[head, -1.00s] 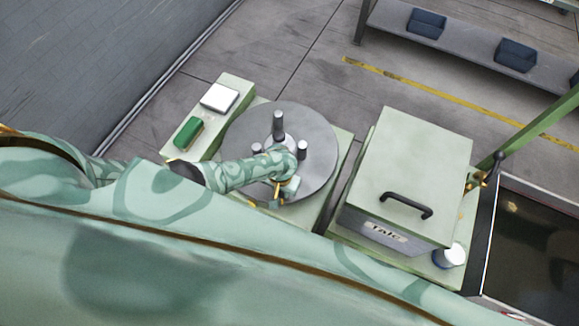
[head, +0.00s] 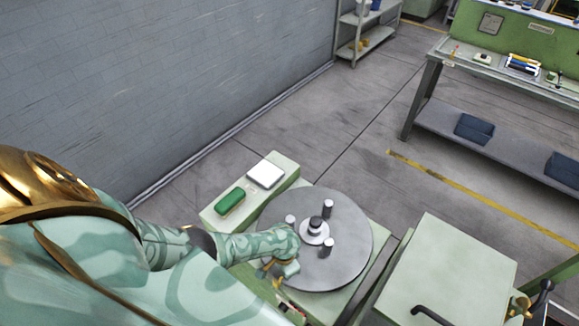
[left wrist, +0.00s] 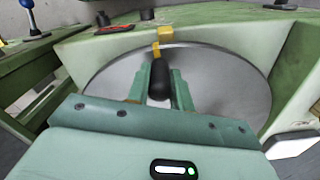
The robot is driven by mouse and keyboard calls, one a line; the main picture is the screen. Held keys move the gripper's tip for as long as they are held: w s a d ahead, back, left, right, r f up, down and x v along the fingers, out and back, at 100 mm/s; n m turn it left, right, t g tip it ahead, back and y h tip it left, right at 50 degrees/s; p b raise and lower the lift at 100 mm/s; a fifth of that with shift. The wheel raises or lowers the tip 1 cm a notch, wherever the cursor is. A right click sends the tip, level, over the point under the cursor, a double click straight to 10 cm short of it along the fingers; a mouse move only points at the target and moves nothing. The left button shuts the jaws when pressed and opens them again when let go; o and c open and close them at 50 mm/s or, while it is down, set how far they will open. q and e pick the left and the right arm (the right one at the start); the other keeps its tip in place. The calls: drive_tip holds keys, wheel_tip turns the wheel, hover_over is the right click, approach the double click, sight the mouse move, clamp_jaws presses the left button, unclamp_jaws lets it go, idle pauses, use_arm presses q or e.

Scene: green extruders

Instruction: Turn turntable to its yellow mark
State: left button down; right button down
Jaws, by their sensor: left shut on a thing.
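The turntable (head: 352,255) is a flat grey disc with a black-topped hub (head: 316,223) and several short posts; its disc also shows in the left wrist view (left wrist: 225,80). My left gripper (head: 282,268) is at the disc's near-left edge. In the left wrist view its green fingers (left wrist: 160,85) are shut on a black handle (left wrist: 159,84), partly hidden between them. A yellow piece (left wrist: 165,34) shows just beyond the fingertips, near the disc's rim; whether it is the mark I cannot tell.
A green block (head: 230,200) and a white square (head: 266,174) sit on a pale green plate left of the turntable. A pale green box lid (head: 450,270) stands close on the right. A grey wall (head: 150,90) runs behind; a workbench (head: 480,95) is farther back.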

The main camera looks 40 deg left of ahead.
use_arm(q)
drive_tip(key=shift+a, duration=0.65)
drive_tip(key=c, duration=1.2)
unclamp_jaws()
drive_tip(key=shift+w, duration=0.1)
drive_tip(key=shift+c, duration=0.2)
drive_tip(key=shift+r+p, duration=0.35)
drive_tip(key=shift+r, duration=0.1)
wheel_tip(320, 180, up, 15)
drive_tip(key=p, duration=0.7)
drive_tip(key=shift+r, duration=0.2)
